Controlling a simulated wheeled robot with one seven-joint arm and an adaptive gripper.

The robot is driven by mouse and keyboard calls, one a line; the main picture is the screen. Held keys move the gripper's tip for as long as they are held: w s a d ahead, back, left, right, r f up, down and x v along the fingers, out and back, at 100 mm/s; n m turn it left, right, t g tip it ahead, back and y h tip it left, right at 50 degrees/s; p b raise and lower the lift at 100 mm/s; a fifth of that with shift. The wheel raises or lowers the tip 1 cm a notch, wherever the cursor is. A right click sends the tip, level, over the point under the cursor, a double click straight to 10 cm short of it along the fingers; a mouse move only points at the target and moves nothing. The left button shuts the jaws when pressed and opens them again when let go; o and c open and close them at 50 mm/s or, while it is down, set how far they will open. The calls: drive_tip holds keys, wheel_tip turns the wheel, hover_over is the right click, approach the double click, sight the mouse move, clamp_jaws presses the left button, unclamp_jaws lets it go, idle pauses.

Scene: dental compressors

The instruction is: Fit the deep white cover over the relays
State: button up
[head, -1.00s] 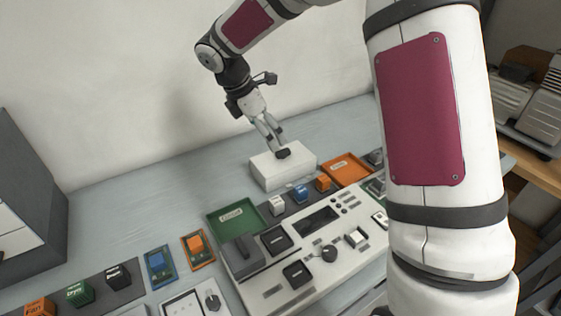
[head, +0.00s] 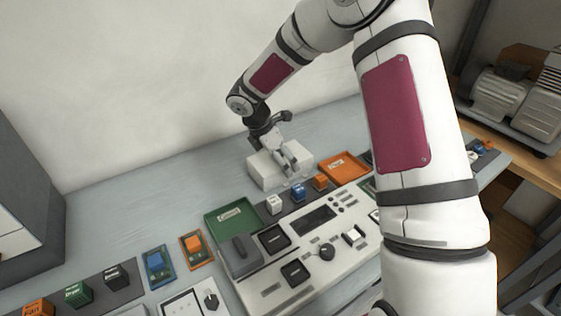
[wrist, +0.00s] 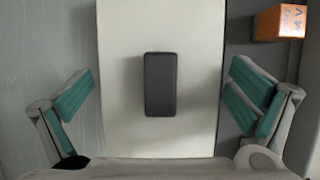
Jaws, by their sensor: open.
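The deep white cover (head: 262,172) is a white box standing on the bench near the back wall. In the wrist view the white cover (wrist: 120,120) has a dark grey handle (wrist: 160,84) on top. My gripper (head: 287,164) is low over the cover. In the wrist view my open gripper (wrist: 160,95) has its teal-padded fingers apart, one on each side of the cover, with the handle between them. I cannot tell whether the fingers touch it. Small relay-like blocks, white (head: 273,204), blue (head: 298,192) and orange (head: 320,182), stand on a dark strip in front.
A green tray (head: 212,224) and an orange tray (head: 336,163) flank the strip. A grey-white control panel (head: 262,270) lies in front. An orange block (wrist: 278,24) is close to the right finger. More blocks, including a green one (head: 78,293), stand at left. The left-back bench is clear.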

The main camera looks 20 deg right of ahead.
drive_tip(key=shift+d+f, duration=0.1)
drive_tip(key=shift+f, duration=0.15)
drive_tip(key=c, duration=1.3)
drive_tip(key=shift+r, duration=0.15)
